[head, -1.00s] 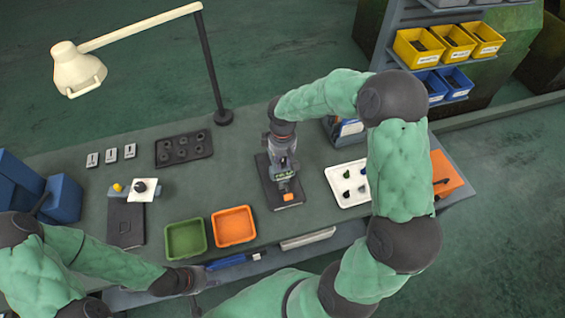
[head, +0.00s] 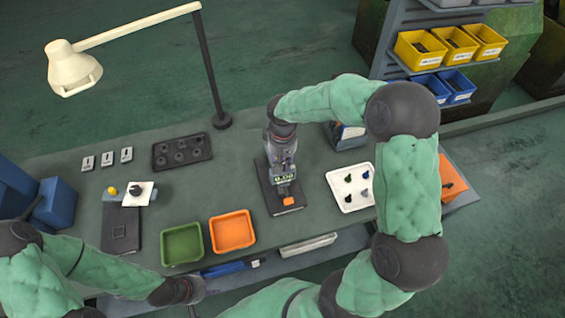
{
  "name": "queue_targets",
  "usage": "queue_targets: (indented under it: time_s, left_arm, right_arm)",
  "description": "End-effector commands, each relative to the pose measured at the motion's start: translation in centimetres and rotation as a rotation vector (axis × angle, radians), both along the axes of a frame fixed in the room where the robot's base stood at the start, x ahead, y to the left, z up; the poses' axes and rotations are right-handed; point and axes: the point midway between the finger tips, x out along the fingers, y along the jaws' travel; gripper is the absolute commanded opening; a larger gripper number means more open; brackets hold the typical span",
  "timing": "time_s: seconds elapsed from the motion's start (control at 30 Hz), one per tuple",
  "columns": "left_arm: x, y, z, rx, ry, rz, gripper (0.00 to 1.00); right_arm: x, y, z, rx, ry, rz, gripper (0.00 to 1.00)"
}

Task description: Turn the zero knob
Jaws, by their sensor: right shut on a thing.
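A dark instrument (head: 268,195) with a small lit green display (head: 284,178) and an orange part (head: 289,201) at its front stands on the bench, right of the middle. The display seems to read 0.00. My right gripper (head: 283,160) comes down on this instrument from above and is shut on what I take to be the zero knob; the gripper hides the knob. My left gripper (head: 196,290) is low at the bench's front edge, away from the instrument. Its fingers are too small and dark to tell whether they are open.
Green (head: 183,246) and orange (head: 232,231) trays lie left of the instrument; a white tray (head: 338,186) with small parts lies right. A black tray (head: 182,150) with round parts, a lamp (head: 75,70) and another dark device (head: 120,230) are further left. Bench space behind the coloured trays is clear.

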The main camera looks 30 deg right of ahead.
Motion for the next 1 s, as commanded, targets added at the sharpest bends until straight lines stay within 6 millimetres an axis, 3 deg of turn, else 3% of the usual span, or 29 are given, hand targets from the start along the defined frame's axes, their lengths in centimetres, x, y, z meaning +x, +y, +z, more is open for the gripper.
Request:
queue_targets:
  time_s: [0.33, 0.37, 0.43, 0.8, 1.0]
  left_arm:
    - [0.0, 0.0, 0.0, 0.0, 0.0, 0.0, 0.4]
    - [0.0, 0.0, 0.0, 0.0, 0.0, 0.0, 0.4]
    - [0.0, 0.0, 0.0, 0.0, 0.0, 0.0, 0.4]
    - [0.0, 0.0, 0.0, 0.0, 0.0, 0.0, 0.4]
    - [0.0, 0.0, 0.0, 0.0, 0.0, 0.0, 0.4]
  right_arm:
    - [0.0, 0.0, 0.0, 0.0, 0.001, -0.002, 0.0]
    - [0.0, 0.0, 0.0, 0.0, 0.001, -0.002, 0.32]
    - [0.0, 0.0, 0.0, 0.0, 0.001, -0.002, 0.51]
    - [0.0, 0.0, 0.2, 0.0, 0.0, -0.001, 0.51]
    - [0.1, 0.0, 2.5, 0.0, -0.004, -0.003, 0.51]
